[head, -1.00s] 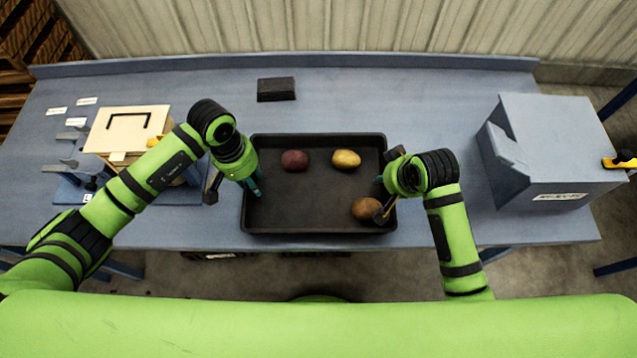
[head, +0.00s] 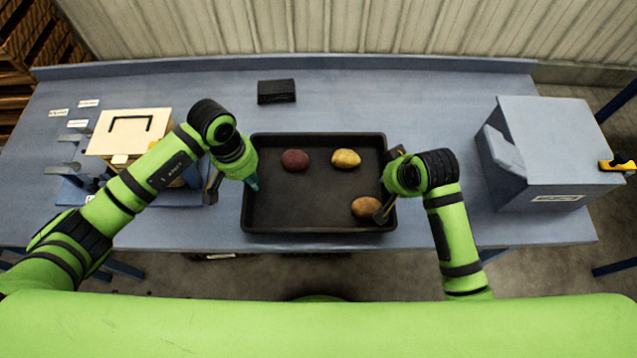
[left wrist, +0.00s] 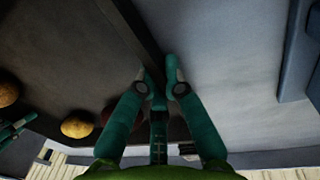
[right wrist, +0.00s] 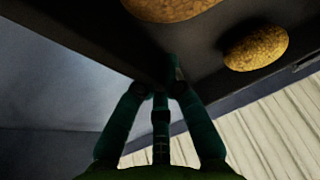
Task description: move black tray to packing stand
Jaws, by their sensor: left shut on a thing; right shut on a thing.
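The black tray (head: 320,222) lies on the blue-grey table in the middle of the head view. It holds a red potato (head: 295,160), a yellow potato (head: 346,158) and a brown potato (head: 366,207). My left gripper (head: 252,182) is shut on the tray's left rim; the left wrist view shows the wall between its teal fingers (left wrist: 158,80). My right gripper (head: 386,181) is shut on the right rim, and its fingers (right wrist: 163,80) pinch the wall in the right wrist view. I cannot identify the packing stand for sure.
A blue-grey box (head: 555,150) with a label stands on the right of the table (head: 430,100). A wooden box (head: 122,128) and a blue fixture (head: 70,190) are on the left. A small dark stack (head: 276,91) lies behind the tray.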

